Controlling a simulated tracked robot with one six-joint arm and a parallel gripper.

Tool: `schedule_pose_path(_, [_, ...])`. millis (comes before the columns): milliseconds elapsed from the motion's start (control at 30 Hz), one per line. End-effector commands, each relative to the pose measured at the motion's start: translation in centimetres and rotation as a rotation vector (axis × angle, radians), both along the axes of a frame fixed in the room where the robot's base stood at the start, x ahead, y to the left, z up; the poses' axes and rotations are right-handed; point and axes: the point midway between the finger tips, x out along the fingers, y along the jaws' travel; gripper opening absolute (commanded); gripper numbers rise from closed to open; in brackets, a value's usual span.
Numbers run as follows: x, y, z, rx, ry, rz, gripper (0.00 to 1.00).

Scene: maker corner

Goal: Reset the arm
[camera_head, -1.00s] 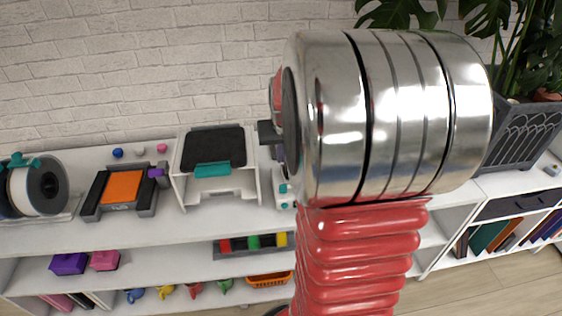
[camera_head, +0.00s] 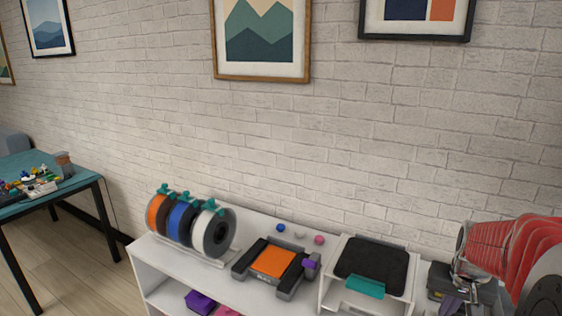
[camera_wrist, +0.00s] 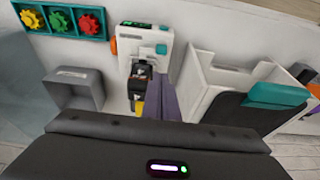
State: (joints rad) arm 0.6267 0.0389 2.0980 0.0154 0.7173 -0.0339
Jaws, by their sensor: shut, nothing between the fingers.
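My gripper (camera_head: 452,305) is low at the right edge of the head view, in front of the red ribbed arm and partly cut off by the frame.
A white stand with a black top (camera_head: 370,262) is left of my arm. An orange-bed machine (camera_head: 272,262) and several filament spools (camera_head: 213,233) stand farther left. The wrist view shows a grey open box (camera_wrist: 73,92) and a teal gear tray (camera_wrist: 62,20).

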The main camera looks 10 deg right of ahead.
Motion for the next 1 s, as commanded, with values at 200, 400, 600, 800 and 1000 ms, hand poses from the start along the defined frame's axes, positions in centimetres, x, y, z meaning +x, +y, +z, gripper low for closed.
schedule_pose_path(200, [-2.7, 3.8, 0.2, 0.027, 0.038, 0.027, 0.00])
schedule_pose_path(400, [-4.3, 8.7, 1.7, 0.025, 0.039, 0.101, 0.00])
schedule_pose_path(600, [-6.1, 13.6, 3.3, 0.012, 0.024, 0.192, 0.00])
schedule_pose_path(800, [-8.0, 18.1, 4.6, -0.005, -0.007, 0.289, 0.00])
schedule_pose_path(1000, [-9.8, 22.0, 5.8, -0.026, -0.053, 0.392, 0.00])
